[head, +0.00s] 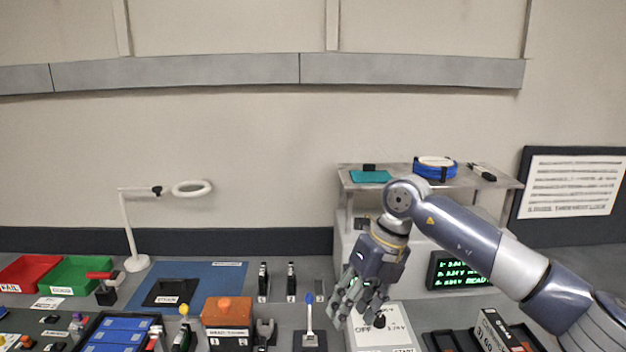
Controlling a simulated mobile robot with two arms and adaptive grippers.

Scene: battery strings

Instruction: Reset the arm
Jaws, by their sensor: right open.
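My right arm comes in from the right edge of the head view. My right gripper (360,302) hangs fingers down over the bench, in front of the shelf unit, and is open with nothing seen between its fingers. It is above and beside a white panel (396,322) marked OFF with a black knob, and partly covers it. I cannot tell whether it touches the panel. My left gripper is not in view.
A red tray (28,275), a green tray (76,277) and a white magnifier lamp (133,235) stand at the left. An orange box (227,312) and a lever (309,318) are left of my gripper. A green-text display (460,269) stands behind my forearm. A shelf (399,183) rises behind.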

